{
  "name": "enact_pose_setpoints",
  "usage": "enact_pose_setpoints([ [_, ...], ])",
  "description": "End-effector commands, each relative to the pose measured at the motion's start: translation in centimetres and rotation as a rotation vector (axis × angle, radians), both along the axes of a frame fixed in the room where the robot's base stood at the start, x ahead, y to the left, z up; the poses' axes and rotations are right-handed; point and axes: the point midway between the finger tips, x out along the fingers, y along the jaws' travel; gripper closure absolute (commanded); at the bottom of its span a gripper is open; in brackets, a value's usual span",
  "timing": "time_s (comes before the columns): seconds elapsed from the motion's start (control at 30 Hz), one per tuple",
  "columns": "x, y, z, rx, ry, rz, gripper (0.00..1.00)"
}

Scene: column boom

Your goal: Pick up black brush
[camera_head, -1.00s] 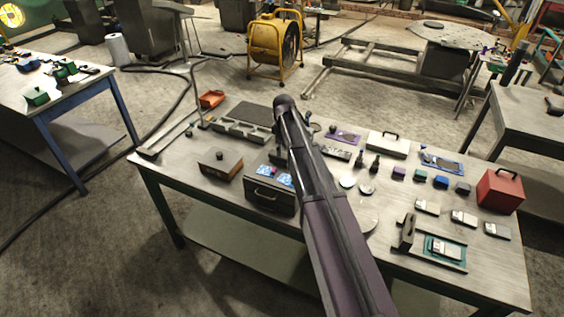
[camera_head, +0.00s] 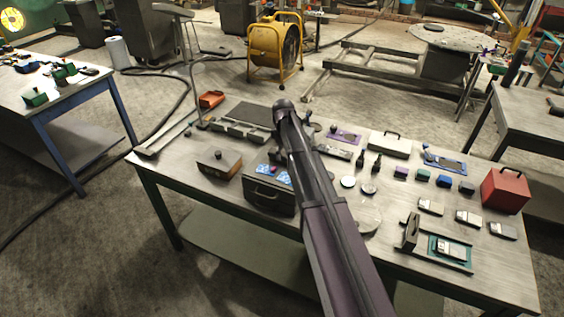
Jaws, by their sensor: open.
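My arm (camera_head: 325,200) reaches from the bottom edge up across the middle of the workbench (camera_head: 200,190). Its far end bends near the back of the bench, and my gripper does not show, so its place relative to the objects cannot be seen. I cannot make out a black brush for certain. Part of the bench top is hidden behind the arm.
A black case (camera_head: 268,196) and a brown box (camera_head: 219,164) stand left of my arm. To the right are a white case (camera_head: 390,145), a red box (camera_head: 504,190), several small blocks and a tray with a teal item (camera_head: 447,249). A yellow fan (camera_head: 274,52) stands behind.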

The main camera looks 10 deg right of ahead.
Motion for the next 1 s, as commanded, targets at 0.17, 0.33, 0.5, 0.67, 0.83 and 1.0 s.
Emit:
enact_pose_setpoints([
  [0.17, -0.02, 0.00, -1.40, 0.000, 0.000, 0.000, 0.06],
  [0.33, -0.04, 0.00, -1.67, 0.000, 0.000, 0.000, 0.06],
  [0.5, -0.03, 0.00, -1.61, 0.000, 0.000, 0.000, 0.06],
  [0.67, -0.02, 0.00, -1.61, 0.000, 0.000, 0.000, 0.06],
  [0.83, -0.02, 0.00, -1.61, 0.000, 0.000, 0.000, 0.06],
  [1.0, -0.02, 0.00, -1.61, 0.000, 0.000, 0.000, 0.35],
])
